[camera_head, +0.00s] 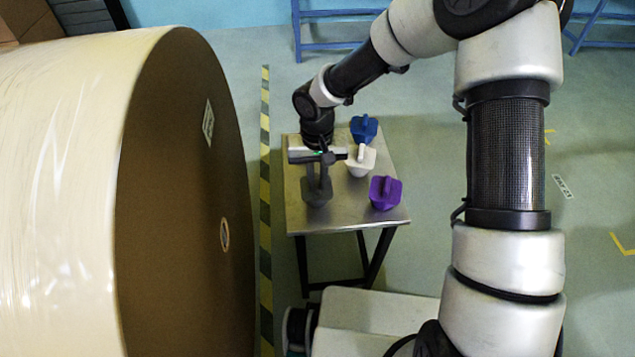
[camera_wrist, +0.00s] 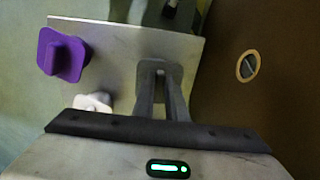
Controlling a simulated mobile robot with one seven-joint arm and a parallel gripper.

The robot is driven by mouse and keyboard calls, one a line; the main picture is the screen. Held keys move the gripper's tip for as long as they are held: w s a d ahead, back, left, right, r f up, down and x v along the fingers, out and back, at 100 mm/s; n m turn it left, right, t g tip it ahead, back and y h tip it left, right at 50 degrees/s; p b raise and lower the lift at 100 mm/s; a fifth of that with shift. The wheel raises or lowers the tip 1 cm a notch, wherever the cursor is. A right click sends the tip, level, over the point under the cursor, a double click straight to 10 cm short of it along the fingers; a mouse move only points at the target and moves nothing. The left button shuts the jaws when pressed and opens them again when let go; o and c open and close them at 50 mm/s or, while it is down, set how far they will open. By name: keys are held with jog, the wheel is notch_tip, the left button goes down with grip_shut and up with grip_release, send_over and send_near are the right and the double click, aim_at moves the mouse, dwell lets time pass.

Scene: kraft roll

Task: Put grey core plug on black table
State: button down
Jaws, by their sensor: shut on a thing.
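The dark grey core plug (camera_head: 316,193) is at the left side of the metal-topped table with black legs (camera_head: 345,218). My gripper (camera_head: 319,182) reaches down from above and is shut on the plug's upper part. In the wrist view, the fingers (camera_wrist: 161,98) close around the grey plug (camera_wrist: 176,72), over the metal top (camera_wrist: 115,50). The fingers hide part of the plug. I cannot tell whether its underside touches the table.
Blue (camera_head: 364,128), white (camera_head: 361,163) and purple (camera_head: 386,192) plugs stand on the table, the white one close to my gripper. The big kraft roll (camera_head: 185,200), with a small ringed core hole (camera_head: 225,235), stands left.

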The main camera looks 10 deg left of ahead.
jog(key=shift+f, duration=0.3)
jog(key=c, duration=1.8)
grip_release()
jog(key=shift+o, duration=0.2)
jog(key=shift+r, duration=0.15)
notch_tip(320, 180, up, 12)
jog(key=p, duration=0.2)
